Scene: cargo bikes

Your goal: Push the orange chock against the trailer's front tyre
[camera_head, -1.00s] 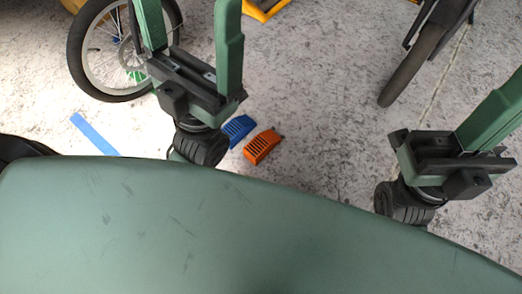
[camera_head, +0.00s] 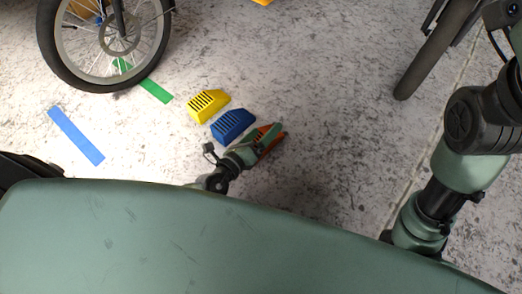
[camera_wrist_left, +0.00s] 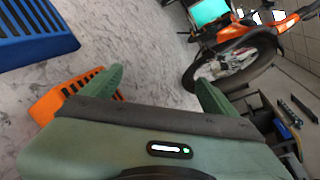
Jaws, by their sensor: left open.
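The orange chock (camera_head: 274,143) lies on the floor, partly hidden by my left gripper (camera_head: 260,140) in the head view. In the left wrist view the orange chock (camera_wrist_left: 48,100) lies beside the left-hand finger, outside the gap; I cannot tell whether they touch. My left gripper (camera_wrist_left: 160,76) is open, with only floor between its fingers. A spoked wheel with a black tyre (camera_head: 153,62) stands at the upper left, and another dark tyre (camera_head: 432,55) at the upper right. Which belongs to the trailer is unclear. My right gripper's jaws are out of view; only its arm shows.
A blue chock (camera_head: 233,124) lies close beside the orange one, with a yellow chock (camera_head: 208,105) beyond it. A green strip (camera_head: 155,90) and a blue strip (camera_head: 76,135) mark the floor near the left wheel. Open floor lies between the orange chock and the right tyre.

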